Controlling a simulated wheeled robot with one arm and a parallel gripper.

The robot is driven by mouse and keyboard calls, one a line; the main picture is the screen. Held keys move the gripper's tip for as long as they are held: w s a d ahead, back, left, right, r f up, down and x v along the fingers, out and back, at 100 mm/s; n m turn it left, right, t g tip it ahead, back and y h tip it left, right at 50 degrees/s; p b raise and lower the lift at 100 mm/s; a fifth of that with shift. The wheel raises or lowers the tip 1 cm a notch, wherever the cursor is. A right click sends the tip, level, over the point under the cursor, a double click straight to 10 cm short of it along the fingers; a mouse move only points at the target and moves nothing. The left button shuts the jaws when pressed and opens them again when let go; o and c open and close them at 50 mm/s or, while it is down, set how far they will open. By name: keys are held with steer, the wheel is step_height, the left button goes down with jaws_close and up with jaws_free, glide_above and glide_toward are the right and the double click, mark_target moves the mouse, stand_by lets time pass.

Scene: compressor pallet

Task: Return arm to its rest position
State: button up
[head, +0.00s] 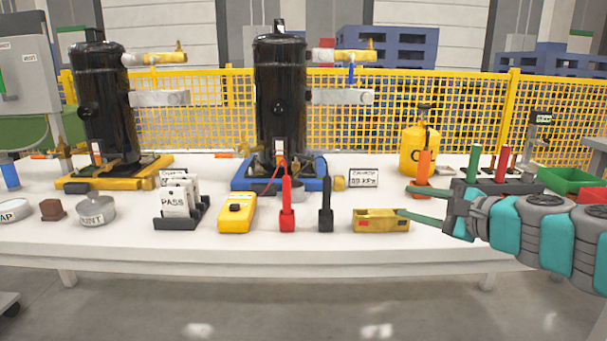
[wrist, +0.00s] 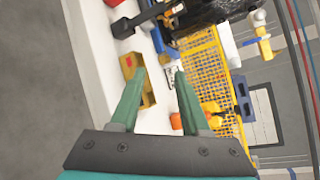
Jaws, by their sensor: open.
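My gripper (head: 428,204) is at the right of the head view, over the front part of the white table. Its two green fingers point left and are apart, with nothing between them. The lower fingertip lies close to the brass-coloured box (head: 381,221) in the picture; I cannot tell whether they touch. In the wrist view my open gripper (wrist: 157,82) shows both fingers, and the box (wrist: 129,68) is beside and partly behind the left finger. My teal and grey arm reaches in from the right edge.
The white table (head: 120,247) holds two black compressors (head: 106,105) (head: 280,100), a yellow meter (head: 237,212), red and black probes (head: 287,203) (head: 326,207), a PASS tag rack (head: 181,224) and a yellow cylinder (head: 419,150). Green and red bins (head: 567,180) (head: 592,195) sit behind my arm. A yellow fence (head: 400,100) stands behind.

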steer(key=s+a+f+n+g, duration=0.9)
steer(key=s+a+f+n, duration=0.2)
steer(key=s+a+f, duration=0.35)
steer(key=s+d+f+n+g+h, duration=0.2)
steer(key=s+d+f, duration=0.1)
steer(key=s, duration=0.3)
steer(key=s+d+f+n+g+h, duration=0.2)
steer(key=s+d+f+h, duration=0.1)
steer(key=s, duration=0.4)
steer(key=s+d+f+n+g+h, duration=0.2)
steer(key=s+f+n+h, duration=0.1)
steer(key=s, duration=0.3)
steer(key=shift+s+d+f, duration=0.35)
steer(key=shift+d+f, duration=0.05)
steer(key=shift+f, duration=0.5)
